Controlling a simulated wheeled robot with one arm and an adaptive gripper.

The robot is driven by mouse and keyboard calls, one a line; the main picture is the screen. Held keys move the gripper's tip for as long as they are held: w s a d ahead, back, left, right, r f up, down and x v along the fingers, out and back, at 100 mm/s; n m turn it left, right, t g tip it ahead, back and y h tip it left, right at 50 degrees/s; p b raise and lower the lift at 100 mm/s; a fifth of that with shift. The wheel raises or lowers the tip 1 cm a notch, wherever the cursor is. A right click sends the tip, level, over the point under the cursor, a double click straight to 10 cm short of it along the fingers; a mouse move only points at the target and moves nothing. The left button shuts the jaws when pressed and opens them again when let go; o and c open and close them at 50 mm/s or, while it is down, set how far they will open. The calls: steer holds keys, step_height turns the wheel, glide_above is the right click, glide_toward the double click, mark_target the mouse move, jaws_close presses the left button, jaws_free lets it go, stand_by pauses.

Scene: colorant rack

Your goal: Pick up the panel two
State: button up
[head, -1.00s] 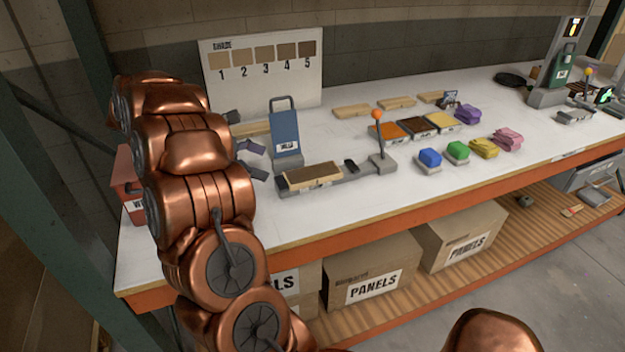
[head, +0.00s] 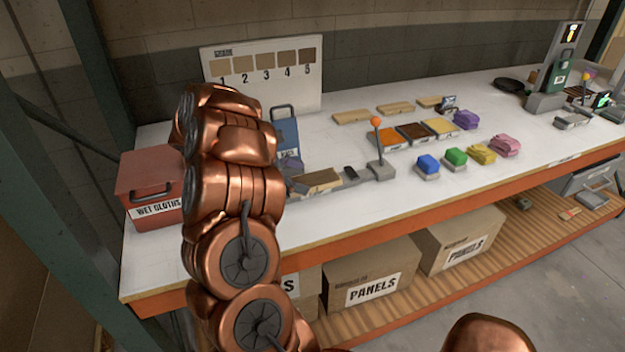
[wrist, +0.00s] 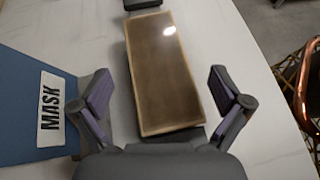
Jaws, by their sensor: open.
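A brown-stained panel (wrist: 162,72) with pale edges lies flat on a grey jig (wrist: 142,4). It also shows in the head view (head: 322,183), partly covered by my arm. No number is readable on it, so I cannot tell if it is panel two. My gripper (wrist: 160,92) is open and empty, with its purple-padded fingers spread to either side of the panel's near end. In the head view my arm hides most of the gripper. Several plain wooden panels, such as this panel (head: 352,117), lie at the back.
A blue MASK holder (wrist: 35,105) stands close left of the gripper. An orange-knobbed lever (head: 377,145) rises at the jig's right end. A red WET CLOTHS box (head: 152,185) is left of my arm.

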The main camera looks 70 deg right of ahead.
steer(key=shift+x, duration=1)
steer(key=c, duration=1.2)
steer(key=shift+c, duration=0.3)
